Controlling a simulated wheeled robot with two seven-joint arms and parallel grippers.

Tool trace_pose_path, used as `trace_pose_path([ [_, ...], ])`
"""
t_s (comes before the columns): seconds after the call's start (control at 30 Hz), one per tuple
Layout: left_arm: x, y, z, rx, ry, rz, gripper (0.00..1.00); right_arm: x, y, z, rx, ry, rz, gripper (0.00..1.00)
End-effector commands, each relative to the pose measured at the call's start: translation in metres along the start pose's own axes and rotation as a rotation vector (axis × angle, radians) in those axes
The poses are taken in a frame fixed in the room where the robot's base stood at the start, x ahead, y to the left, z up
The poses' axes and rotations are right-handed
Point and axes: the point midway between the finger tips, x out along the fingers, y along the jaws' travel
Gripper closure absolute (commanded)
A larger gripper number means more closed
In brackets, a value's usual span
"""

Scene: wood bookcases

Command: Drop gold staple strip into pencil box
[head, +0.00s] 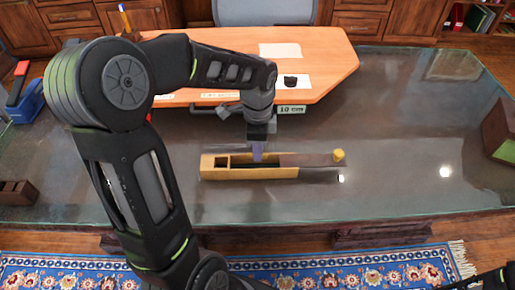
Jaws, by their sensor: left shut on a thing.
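The pencil box (249,174) is a long yellow wooden box lying on the glass-topped desk. Its left part is open and shows dark compartments; a brown lid (305,160) covers its right part. My left gripper (257,155) points down just above the open part, near the middle of the box. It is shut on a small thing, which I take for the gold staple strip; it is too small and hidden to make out. My right gripper is not in view; only a bit of my right arm shows at the bottom right corner.
A yellow knob-like piece (338,155) is at the lid's right end. A blue stapler-like object (28,100) is at the left, a brown box (500,130) at the right.

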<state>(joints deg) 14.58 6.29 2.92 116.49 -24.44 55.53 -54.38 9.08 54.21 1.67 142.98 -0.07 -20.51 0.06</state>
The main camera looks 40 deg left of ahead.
Motion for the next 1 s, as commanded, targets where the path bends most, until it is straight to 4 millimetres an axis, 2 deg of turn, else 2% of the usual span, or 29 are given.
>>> trace_pose_path([
  [0.13,-0.001,0.000,0.000,0.000,0.000,0.000,1.00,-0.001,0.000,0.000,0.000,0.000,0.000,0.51],
  [0.17,-0.001,0.000,0.000,0.000,0.000,0.000,0.89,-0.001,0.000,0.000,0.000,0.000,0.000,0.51],
  [0.43,-0.001,0.000,0.000,0.000,0.000,0.000,0.67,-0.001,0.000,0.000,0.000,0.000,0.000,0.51],
  [0.77,-0.003,0.000,0.000,0.000,0.000,-0.001,0.66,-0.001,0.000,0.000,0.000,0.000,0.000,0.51],
  [0.87,-0.011,-0.001,-0.001,0.000,0.001,-0.002,0.66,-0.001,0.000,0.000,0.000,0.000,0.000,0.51],
  [1.0,-0.031,-0.001,-0.001,0.000,0.001,-0.004,0.66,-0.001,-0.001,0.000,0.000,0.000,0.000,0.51],
])
